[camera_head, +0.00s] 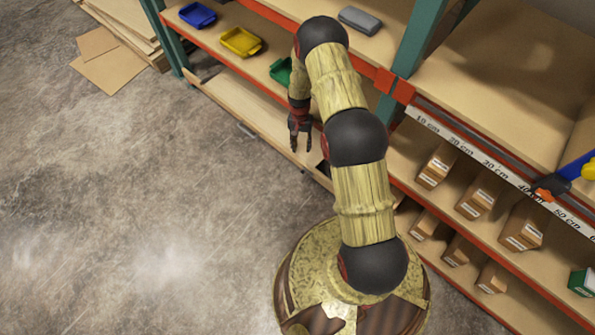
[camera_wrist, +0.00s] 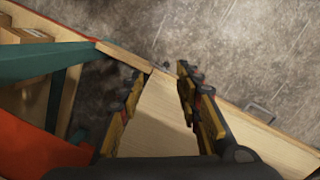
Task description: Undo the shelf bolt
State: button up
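My gripper (camera_head: 301,146) hangs fingers-down over the pale wooden lower board (camera_head: 245,106) of the shelf unit. In the wrist view my gripper (camera_wrist: 159,74) has its two fingers apart, with nothing held between them. The wooden board (camera_wrist: 160,122) shows below and between the fingers. A small dark knob-like part (camera_wrist: 166,65) is at the board's outer edge, just beyond the fingertips; I cannot tell for sure that it is the shelf bolt. A grey metal handle-like fitting (camera_head: 247,130) is on the board's front edge, left of my gripper; it also shows in the wrist view (camera_wrist: 260,112).
A green upright (camera_head: 420,40) with an orange bracket (camera_head: 394,86) stands right of my arm. Blue (camera_head: 197,15), yellow (camera_head: 240,42) and green (camera_head: 281,71) trays sit on the shelf above. Several cardboard boxes fill the right shelves.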

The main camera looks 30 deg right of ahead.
jog(key=s+f+m, duration=0.2)
jog(key=f, duration=0.9)
jog(key=s+f+m, duration=0.1)
jog(key=s+f, duration=0.2)
jog(key=f, duration=0.7)
jog(key=m+t, duration=0.2)
jog(key=m, duration=0.1)
send_over(302, 172)
jog(key=shift+d+f, duration=0.15)
jog(key=shift+f, duration=0.05)
jog(key=shift+w+f, duration=0.15)
jog(key=shift+f, duration=0.1)
jog(key=shift+f+b, duration=1.4)
jog(key=shift+f, duration=2.15)
jog(key=shift+c, duration=0.8)
grip_shut()
